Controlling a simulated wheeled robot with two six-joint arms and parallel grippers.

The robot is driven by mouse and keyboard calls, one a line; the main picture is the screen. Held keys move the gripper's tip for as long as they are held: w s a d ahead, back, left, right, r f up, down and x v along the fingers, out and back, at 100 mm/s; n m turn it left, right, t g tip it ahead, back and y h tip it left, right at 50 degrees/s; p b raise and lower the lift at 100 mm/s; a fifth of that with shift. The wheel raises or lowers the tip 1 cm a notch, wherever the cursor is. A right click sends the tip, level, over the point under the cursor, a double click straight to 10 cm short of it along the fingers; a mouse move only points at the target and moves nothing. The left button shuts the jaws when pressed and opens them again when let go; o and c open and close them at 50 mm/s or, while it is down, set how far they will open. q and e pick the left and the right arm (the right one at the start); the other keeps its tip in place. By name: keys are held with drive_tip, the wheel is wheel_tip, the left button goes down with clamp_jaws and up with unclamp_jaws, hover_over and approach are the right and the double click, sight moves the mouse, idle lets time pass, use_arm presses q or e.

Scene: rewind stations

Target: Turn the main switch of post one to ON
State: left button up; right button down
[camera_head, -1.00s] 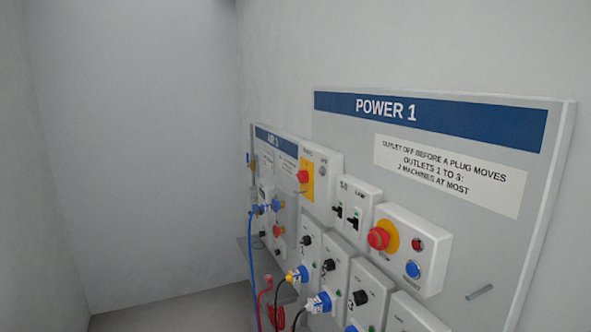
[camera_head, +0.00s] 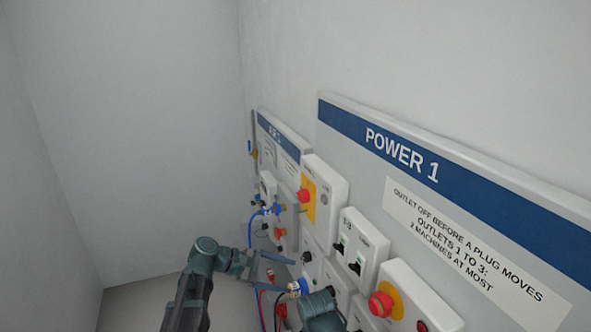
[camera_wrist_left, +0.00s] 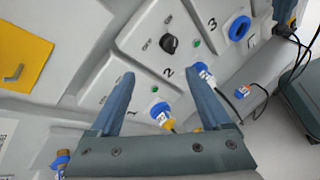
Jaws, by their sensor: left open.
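The main switch box (camera_head: 334,190) of the POWER 1 board is white, with a yellow plate (camera_head: 309,212) and a red knob (camera_head: 304,196), in the middle of the head view. The knob's pointing is too small to read. My left gripper (camera_head: 290,275) is below and left of the box, fingers pointing right, apart from the knob. In the left wrist view it is open and empty, its two fingers (camera_wrist_left: 161,76) spread before the outlets. A yellow plate (camera_wrist_left: 20,58) with a grey bracket shows at that view's left edge; no red knob shows there.
Outlets numbered 1 to 3 bear a black knob (camera_wrist_left: 168,43), blue plugs (camera_wrist_left: 159,110) and a blue socket (camera_wrist_left: 239,28). A red emergency button (camera_head: 380,303) sits lower right. Another board (camera_head: 284,150) stands beyond. Cables hang low. The left side is free.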

sight(298, 197)
use_arm(q)
drive_tip(key=w+a+r+n+t+h+p, duration=0.2)
drive_tip(key=w+a+r+n, duration=0.25)
drive_tip(key=r, duration=0.35)
drive_tip(key=w+a+r+n+t+h+p, duration=0.25)
drive_tip(key=w+a+r, duration=0.2)
drive_tip(key=r, duration=0.45)
drive_tip(key=x, duration=0.8)
drive_tip(key=f+x, duration=0.1)
drive_tip(key=x, duration=0.3)
drive_tip(key=shift+d, duration=0.4)
use_arm(e)
wheel_tip(298, 197, up, 6)
drive_tip(key=shift+r, duration=0.1)
use_arm(q)
clamp_jaws()
